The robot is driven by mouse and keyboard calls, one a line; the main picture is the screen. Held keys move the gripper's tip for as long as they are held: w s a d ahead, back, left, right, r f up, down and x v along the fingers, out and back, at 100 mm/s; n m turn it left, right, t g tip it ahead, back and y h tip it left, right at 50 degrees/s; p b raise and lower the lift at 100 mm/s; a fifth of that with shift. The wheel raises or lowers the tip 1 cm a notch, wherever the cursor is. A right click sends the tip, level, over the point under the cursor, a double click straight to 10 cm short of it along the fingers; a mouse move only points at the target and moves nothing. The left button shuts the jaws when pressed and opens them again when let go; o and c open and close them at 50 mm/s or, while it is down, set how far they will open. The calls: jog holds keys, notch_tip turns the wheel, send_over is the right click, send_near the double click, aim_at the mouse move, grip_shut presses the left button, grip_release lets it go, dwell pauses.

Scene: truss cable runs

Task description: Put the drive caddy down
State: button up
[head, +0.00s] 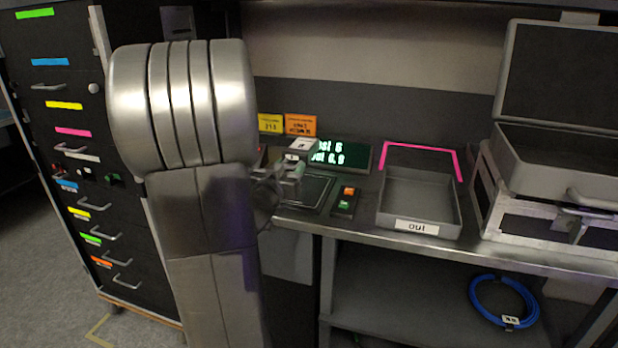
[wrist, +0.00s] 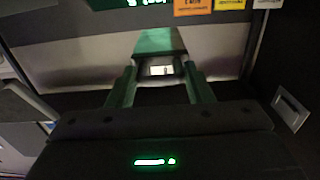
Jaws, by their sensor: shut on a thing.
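My gripper (head: 288,172) is at the bench, partly hidden behind my arm in the head view. In the wrist view its two fingers (wrist: 160,84) are shut on the drive caddy (wrist: 158,69), a small dark piece with a white label. In the head view the caddy seems to be the small grey piece (head: 302,147) at the fingertips, in front of the green-lit display. I cannot tell whether it touches the surface below it.
A grey tray marked "out" (head: 417,226) stands empty on the bench, with a pink outline (head: 420,149) behind it. A small button box (head: 345,201) sits left of the tray. An open grey case (head: 550,165) is at right. A drawer cabinet (head: 75,150) stands left.

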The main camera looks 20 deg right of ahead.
jog(key=b, duration=0.2)
send_over(290, 205)
notch_tip(290, 205, down, 6)
jog(key=shift+w+r, duration=0.1)
jog(key=shift+w, duration=0.05)
jog(key=shift+f+b, duration=0.5)
jog(key=shift+f, duration=1.5)
jog(key=shift+f, duration=0.2)
jog(key=o, duration=1.3)
jog(key=shift+r, duration=0.1)
jog(key=shift+r, duration=0.2)
jog(key=v, duration=1.2)
jog(key=shift+f, duration=0.15)
